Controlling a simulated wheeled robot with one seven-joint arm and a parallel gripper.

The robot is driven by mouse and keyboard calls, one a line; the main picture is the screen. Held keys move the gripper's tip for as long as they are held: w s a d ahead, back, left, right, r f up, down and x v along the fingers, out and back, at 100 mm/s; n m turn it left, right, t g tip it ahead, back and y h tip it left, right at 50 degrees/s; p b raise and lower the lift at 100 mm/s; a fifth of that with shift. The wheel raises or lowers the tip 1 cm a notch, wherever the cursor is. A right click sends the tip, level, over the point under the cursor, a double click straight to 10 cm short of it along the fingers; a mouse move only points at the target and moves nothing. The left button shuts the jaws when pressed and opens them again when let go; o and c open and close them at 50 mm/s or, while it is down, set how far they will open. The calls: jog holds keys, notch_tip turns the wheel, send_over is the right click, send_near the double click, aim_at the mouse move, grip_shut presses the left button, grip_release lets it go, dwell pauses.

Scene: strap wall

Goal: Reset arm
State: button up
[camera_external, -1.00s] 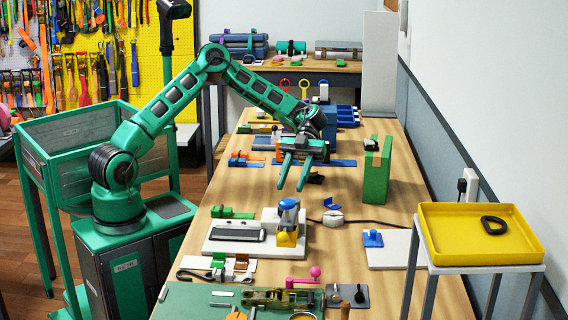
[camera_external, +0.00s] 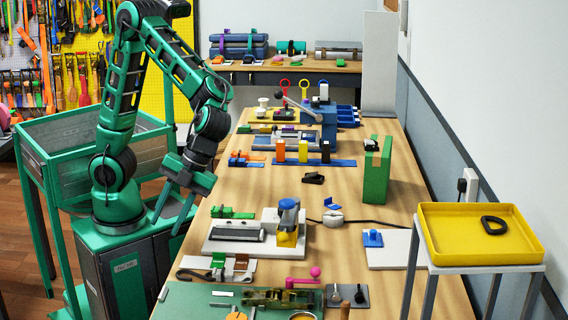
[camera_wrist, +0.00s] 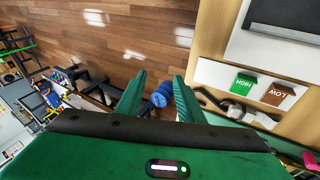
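My gripper (camera_external: 172,217) is at the left edge of the long workbench (camera_external: 340,190) in the external view, pointing down, with its two green fingers spread apart and nothing between them. My arm is folded back, its elbow raised high over my base. In the wrist view my gripper (camera_wrist: 155,95) also shows open, its fingers apart above the wooden floor (camera_wrist: 120,45). A blue rounded thing (camera_wrist: 163,93) shows between the fingers, far below; I cannot tell what it is.
The bench edge lies close to the right of my gripper. On the bench are a white board with a blue and yellow device (camera_external: 288,222), a green block (camera_external: 376,172) and a panel with green and brown tags (camera_wrist: 243,82). A yellow tray (camera_external: 480,257) stands at right.

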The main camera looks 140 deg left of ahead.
jog(key=s+d+n+t+y, duration=0.1)
jog(key=s+d, duration=0.3)
jog(key=s, duration=0.7)
jog(key=s+d+r+n+t+y, duration=0.1)
jog(key=s+d+y, duration=0.3)
jog(key=s, duration=0.7)
jog(key=shift+s+d+n+y, duration=0.3)
jog(key=shift+s+n, duration=0.05)
jog(key=shift+n, duration=0.25)
